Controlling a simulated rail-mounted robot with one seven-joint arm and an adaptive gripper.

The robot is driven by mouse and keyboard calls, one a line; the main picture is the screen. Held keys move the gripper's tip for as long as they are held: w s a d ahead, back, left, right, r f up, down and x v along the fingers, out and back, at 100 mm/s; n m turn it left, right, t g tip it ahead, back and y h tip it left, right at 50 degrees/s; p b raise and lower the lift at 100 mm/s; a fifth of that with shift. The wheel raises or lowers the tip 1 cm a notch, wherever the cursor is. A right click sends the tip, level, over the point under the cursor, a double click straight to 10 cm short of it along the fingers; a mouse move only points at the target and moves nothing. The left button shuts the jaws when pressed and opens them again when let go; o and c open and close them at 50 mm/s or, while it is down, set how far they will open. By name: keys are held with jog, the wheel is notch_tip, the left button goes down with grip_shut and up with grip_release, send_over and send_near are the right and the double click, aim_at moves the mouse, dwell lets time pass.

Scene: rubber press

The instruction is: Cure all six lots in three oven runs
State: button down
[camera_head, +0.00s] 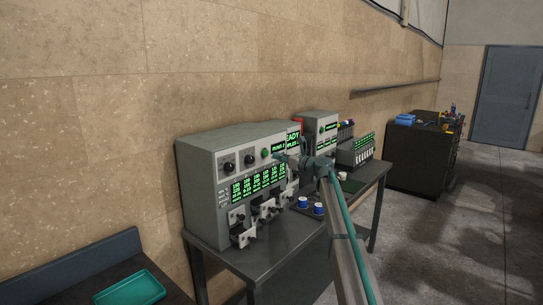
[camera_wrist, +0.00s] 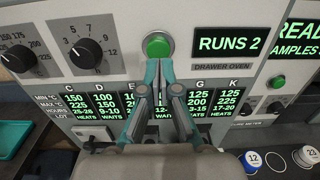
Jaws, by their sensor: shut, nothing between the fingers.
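The grey drawer oven (camera_head: 205,183) stands on a bench against the wall. Its small display (camera_wrist: 231,44) reads "RUNS 2". In the head view, several drawer fronts (camera_head: 243,236) show low on the oven, some standing out. Blue-and-white cups (camera_head: 318,208) stand to the right.
A second device with a READY display (camera_head: 293,138) stands right of the oven. Further right are another grey unit (camera_head: 320,122) and a rack with green readouts (camera_head: 356,150). A teal tray (camera_head: 130,288) lies at the lower left. A dark cabinet (camera_head: 420,155) stands beyond the bench; floor lies open to the right.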

jog(key=b+v, duration=0.2)
jog(key=v, duration=0.6)
jog(key=shift+s+d, duration=0.2)
jog(key=shift+d, duration=0.15)
jog(key=shift+f, duration=0.1)
jog(key=s+d+f+n+g+h, duration=0.25)
jog(key=s+f+n, duration=0.35)
jog(key=s+f, duration=0.85)
jog(key=s+d+f+n+g+h, duration=0.3)
jog(key=s+f+n, duration=0.4)
jog(key=f, duration=1.4)
jog(key=s+d+f+n+g+h, duration=0.3)
jog(key=s+f+n, duration=0.5)
jog(key=f, duration=1)
jog(key=s+d+f+n+g+h, duration=0.1)
jog(key=s+d+f+g+h, duration=0.1)
jog(key=s+f, duration=0.8)
jog(key=s+d+f+n+g+h, duration=0.2)
jog(key=s+f, duration=0.3)
jog(key=s, duration=1.1)
jog(key=s+d+f+g+h, duration=0.1)
jog(key=s+f+g, duration=0.1)
jog(key=s, duration=1.2)
jog(key=s+d+f+n+g+h, duration=0.1)
jog(key=s+d+f+g, duration=0.1)
jog(key=s, duration=1.2)
jog(key=shift+s+d+f+g, duration=0.25)
jog(key=shift+s+f+g, duration=0.15)
jog(key=shift+f, duration=0.6)
